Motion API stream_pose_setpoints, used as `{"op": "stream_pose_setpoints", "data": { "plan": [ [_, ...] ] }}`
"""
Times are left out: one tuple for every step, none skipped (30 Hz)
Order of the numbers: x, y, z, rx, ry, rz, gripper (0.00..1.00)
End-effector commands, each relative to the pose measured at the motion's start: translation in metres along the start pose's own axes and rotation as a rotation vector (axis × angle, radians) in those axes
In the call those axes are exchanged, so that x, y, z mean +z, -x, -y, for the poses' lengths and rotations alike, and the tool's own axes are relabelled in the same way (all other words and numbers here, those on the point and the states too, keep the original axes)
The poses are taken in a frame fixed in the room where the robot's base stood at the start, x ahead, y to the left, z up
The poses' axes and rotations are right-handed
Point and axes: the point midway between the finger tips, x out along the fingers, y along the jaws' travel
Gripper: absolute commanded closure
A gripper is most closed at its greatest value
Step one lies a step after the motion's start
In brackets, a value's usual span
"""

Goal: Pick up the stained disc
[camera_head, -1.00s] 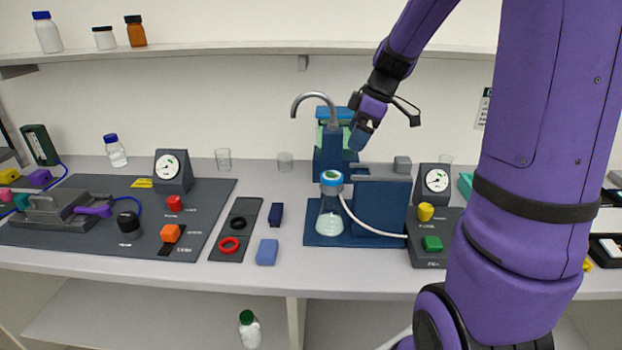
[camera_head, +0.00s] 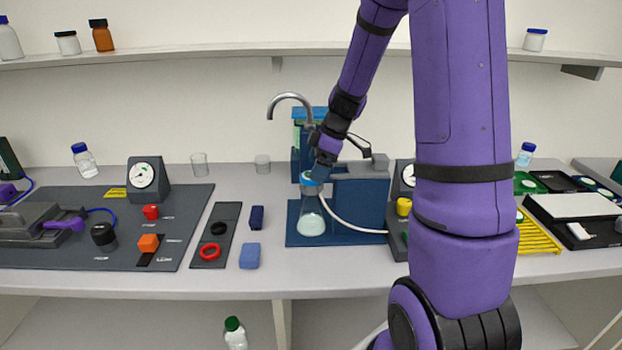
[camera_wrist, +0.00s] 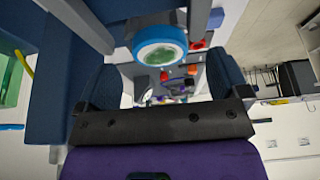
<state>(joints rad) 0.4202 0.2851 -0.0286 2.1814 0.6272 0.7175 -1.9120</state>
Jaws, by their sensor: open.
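A pale round disc (camera_wrist: 160,53) with a greenish-tan stain in its middle shows in the wrist view, inside a bright blue ring (camera_wrist: 139,37). The ring is on top of the flask (camera_head: 311,217), which stands upright on a blue base in the head view; there my gripper hides most of the flask's top. My gripper (camera_head: 314,178) points down at the flask top from above. In the wrist view its two dark blue fingers are spread wide, with the disc between and beyond them, and the gripper (camera_wrist: 160,78) holds nothing.
A blue pump block (camera_head: 360,203) stands close right of the flask, with a white hose (camera_head: 345,224) between them. A curved metal tap (camera_head: 290,97) rises behind. Left are loose blue blocks and a dark panel (camera_head: 190,225). Right are a yellow rack (camera_head: 537,236) and black tray (camera_head: 602,241).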

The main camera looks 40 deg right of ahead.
Motion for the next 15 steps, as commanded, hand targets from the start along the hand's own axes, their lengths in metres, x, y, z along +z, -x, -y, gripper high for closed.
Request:
{"op": "stream_pose_setpoints", "data": {
  "plan": [
    [0.000, -0.008, 0.000, -0.003, -0.001, 0.000, 0.07],
    [0.000, -0.011, 0.000, -0.003, 0.000, 0.000, 0.07],
    [0.000, -0.016, 0.000, -0.002, -0.001, 0.000, 0.07],
    [0.001, -0.018, 0.000, -0.002, -0.001, 0.000, 0.07],
    [0.000, -0.020, 0.000, -0.002, -0.001, 0.000, 0.07],
    [0.000, -0.022, 0.000, -0.001, -0.001, 0.000, 0.07],
    [0.000, -0.023, 0.000, -0.001, 0.000, 0.000, 0.07],
    [0.000, -0.024, 0.000, 0.000, 0.000, 0.000, 0.07],
    [0.000, -0.024, 0.000, 0.000, 0.000, 0.000, 0.07],
    [0.000, -0.024, 0.000, 0.001, 0.000, 0.000, 0.07],
    [0.000, -0.024, 0.000, 0.001, 0.000, 0.000, 0.07],
    [0.000, -0.024, 0.000, 0.001, 0.000, 0.000, 0.07],
    [0.000, -0.024, 0.000, 0.001, 0.000, 0.000, 0.07],
    [0.000, -0.024, 0.000, 0.001, 0.000, 0.000, 0.07],
    [0.000, -0.024, 0.000, 0.001, 0.000, 0.000, 0.16]
  ]
}}
